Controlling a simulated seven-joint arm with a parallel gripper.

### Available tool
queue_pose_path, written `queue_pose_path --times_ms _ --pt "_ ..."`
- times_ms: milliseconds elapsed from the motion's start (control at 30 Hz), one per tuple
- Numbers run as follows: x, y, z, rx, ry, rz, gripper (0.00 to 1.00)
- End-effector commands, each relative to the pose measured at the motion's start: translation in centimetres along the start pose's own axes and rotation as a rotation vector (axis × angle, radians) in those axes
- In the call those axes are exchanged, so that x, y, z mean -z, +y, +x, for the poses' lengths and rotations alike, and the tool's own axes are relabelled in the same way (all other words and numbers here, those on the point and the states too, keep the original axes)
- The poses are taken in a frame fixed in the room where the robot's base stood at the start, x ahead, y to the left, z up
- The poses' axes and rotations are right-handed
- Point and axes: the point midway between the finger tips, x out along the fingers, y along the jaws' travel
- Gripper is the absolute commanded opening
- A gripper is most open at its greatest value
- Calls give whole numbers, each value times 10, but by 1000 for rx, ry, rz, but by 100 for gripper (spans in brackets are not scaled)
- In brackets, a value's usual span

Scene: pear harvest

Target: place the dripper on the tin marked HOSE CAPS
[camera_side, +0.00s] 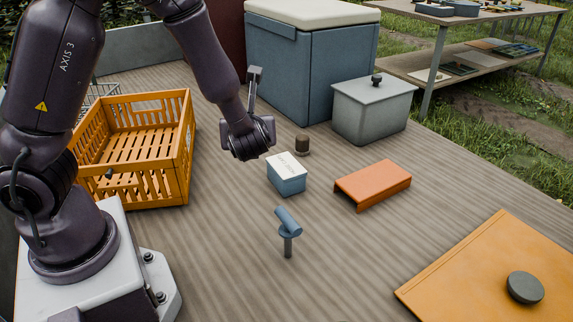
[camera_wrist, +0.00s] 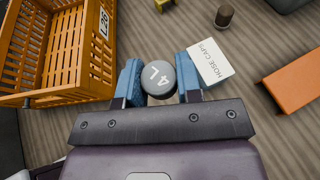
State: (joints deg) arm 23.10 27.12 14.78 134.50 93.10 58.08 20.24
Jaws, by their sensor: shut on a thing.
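The dripper (camera_wrist: 159,82), a grey round piece marked "4 L", is between the two blue fingers of my gripper (camera_wrist: 159,74) in the wrist view. My gripper is shut on it. The tin (camera_wrist: 210,63) marked HOSE CAPS has a white lid and lies just right of the right finger in that view. In the side view the tin (camera_side: 286,177) stands on the table with its lid up and bare, showing blue sides. My gripper (camera_side: 254,140) is left of and above it there. I cannot make out the fingertips or the dripper clearly in the side view.
An orange crate (camera_side: 187,165) stands left. A small dark cylinder (camera_side: 302,145) is behind the tin, and an orange cover (camera_side: 372,183) is to its right. A blue piece on a post (camera_side: 288,222) stands in front. A grey lidded box (camera_side: 374,108) is behind.

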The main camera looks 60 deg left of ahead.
Motion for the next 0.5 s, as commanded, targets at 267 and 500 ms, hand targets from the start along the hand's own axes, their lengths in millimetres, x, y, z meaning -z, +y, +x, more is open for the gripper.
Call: queue_pose_path --times_ms 267,500 --pt "8 -5 23 -20 -2 -6 10" --pt "18 -51 69 -19 -2 -8 10"
